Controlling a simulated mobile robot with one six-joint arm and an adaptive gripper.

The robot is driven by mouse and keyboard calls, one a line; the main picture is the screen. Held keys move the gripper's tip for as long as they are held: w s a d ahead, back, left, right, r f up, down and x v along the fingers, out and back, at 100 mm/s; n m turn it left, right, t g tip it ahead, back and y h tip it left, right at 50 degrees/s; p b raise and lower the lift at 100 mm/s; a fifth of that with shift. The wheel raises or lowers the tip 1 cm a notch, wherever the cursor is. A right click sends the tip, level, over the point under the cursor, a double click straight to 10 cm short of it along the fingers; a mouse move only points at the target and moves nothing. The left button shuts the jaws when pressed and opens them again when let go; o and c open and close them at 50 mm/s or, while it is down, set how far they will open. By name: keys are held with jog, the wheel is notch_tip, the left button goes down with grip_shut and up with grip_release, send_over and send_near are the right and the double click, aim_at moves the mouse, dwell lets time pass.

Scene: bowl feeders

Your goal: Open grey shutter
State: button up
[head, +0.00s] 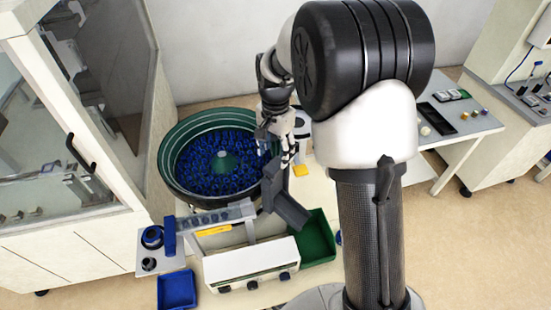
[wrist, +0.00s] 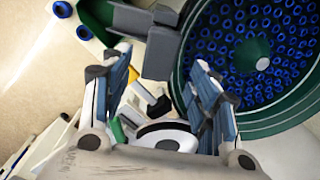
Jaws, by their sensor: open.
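The grey shutter (head: 285,207) is a dark grey angled piece at the right rim of the green bowl feeder (head: 170,155), above the green tray (head: 318,243). In the wrist view a grey block with a flat bar, apparently the shutter (wrist: 160,52), lies just beyond the fingertips beside the bowl. My gripper (head: 287,155) points down at the bowl's right edge, just behind the shutter. In the wrist view my gripper (wrist: 158,58) has its blue-padded fingers spread with nothing held between them. Whether a fingertip touches the shutter cannot be told.
Many blue rings fill the bowl. A clear-topped rail (head: 215,217) runs left from the shutter. A white control box (head: 250,263) and a blue bin (head: 177,290) stand in front. A glass-doored cabinet (head: 75,150) is at left; a side table (head: 470,130) is at right.

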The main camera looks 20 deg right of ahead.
notch_tip(320, 180, up, 8)
jog(key=shift+f, duration=0.2)
dwell(0.4)
jog(key=s+r+n+t, duration=0.1)
jog(key=s+r+n, duration=0.2)
jog(key=s+r, duration=0.3)
jog(key=s+r+n+t, duration=0.1)
jog(key=s+r+n, duration=0.15)
jog(key=s, duration=0.55)
jog(key=s+f+n+t, duration=0.1)
jog(key=s+n, duration=0.1)
jog(key=s, duration=0.5)
jog(key=s+f+n+t+b, duration=0.1)
jog(key=s+n, duration=0.2)
jog(key=s, duration=0.4)
jog(key=shift+s+a+t, duration=0.2)
jog(key=shift+a+t, duration=0.05)
jog(key=shift+t, duration=0.05)
